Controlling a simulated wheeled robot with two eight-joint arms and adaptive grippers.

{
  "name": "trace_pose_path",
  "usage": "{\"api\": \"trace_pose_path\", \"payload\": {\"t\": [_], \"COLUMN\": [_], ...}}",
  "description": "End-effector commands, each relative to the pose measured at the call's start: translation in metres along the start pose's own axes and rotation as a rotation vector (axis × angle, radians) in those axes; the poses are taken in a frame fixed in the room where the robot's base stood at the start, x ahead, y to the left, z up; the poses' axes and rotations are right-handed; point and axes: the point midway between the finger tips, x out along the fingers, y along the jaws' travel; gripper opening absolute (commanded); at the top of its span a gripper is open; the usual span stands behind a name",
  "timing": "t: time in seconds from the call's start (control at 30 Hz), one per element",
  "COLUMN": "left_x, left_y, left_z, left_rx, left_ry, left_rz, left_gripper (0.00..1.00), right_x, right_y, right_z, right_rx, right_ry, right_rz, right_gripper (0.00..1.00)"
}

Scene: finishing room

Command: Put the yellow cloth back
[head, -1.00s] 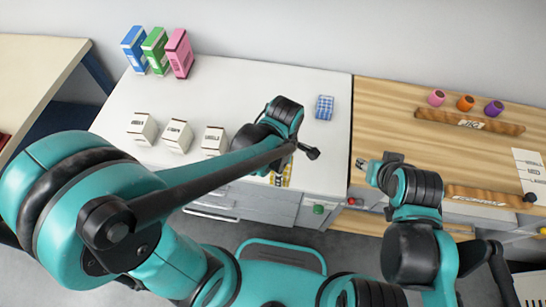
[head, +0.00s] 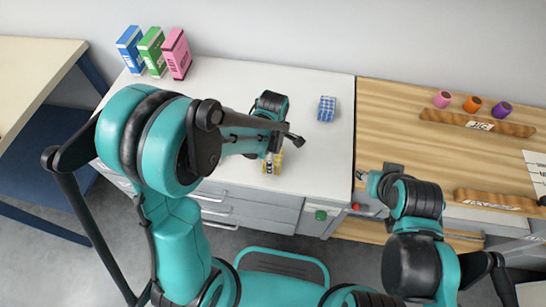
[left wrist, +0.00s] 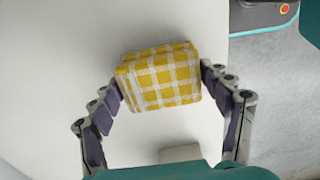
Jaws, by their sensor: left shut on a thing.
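The yellow checked cloth (left wrist: 158,80) is a folded block held between the two fingers of my left gripper (left wrist: 162,84) in the left wrist view. In the head view the yellow cloth (head: 276,163) shows near the white counter's front edge, partly hidden by my left gripper (head: 268,160). I cannot tell whether it touches the counter. A blue checked cloth (head: 327,108) lies farther back on the counter, to the right. My right gripper (head: 366,177) is near the front left of the wooden worktop; its fingers are too small to read.
Blue (head: 130,48), green (head: 152,50) and pink (head: 176,53) boxes stand at the back left of the white counter (head: 230,80). The wooden worktop (head: 410,150) holds coloured rolls (head: 472,104) and wooden racks. My left arm hides the counter's front left.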

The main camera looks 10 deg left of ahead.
Motion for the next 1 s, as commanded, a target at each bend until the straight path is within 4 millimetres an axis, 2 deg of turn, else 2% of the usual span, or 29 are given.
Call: {"api": "trace_pose_path", "payload": {"t": [0.17, 0.2, 0.27, 0.67, 0.77, 1.0], "left_x": [0.001, 0.001, 0.001, -0.003, -0.015, -0.068], "left_y": [0.0, 0.0, 0.0, 0.0, 0.0, -0.001], "left_z": [0.0, 0.0, 0.0, 0.0, 0.0, 0.0], "left_rx": [0.0, 0.0, 0.0, 0.0, 0.0, 0.0], "left_ry": [0.0, 0.0, 0.0, 0.0, 0.0, 0.0], "left_rz": [0.0, 0.0, 0.0, 0.0, 0.0, 0.0], "left_gripper": [0.45, 0.82, 0.98, 0.98, 0.98, 0.98], "right_x": [0.001, 0.001, 0.001, -0.002, -0.006, -0.024], "right_y": [0.0, 0.0, 0.0, 0.0, 0.0, 0.0], "right_z": [0.001, 0.001, 0.0, -0.001, -0.004, -0.017], "right_rx": [0.0, 0.0, 0.0, 0.0, 0.0, 0.0], "right_ry": [0.0, 0.0, 0.0, 0.0, 0.0, 0.0], "right_rz": [0.0, 0.0, 0.0, 0.0, 0.0, 0.0], "right_gripper": [0.4, 0.4, 0.4, 0.4, 0.4, 0.4]}}
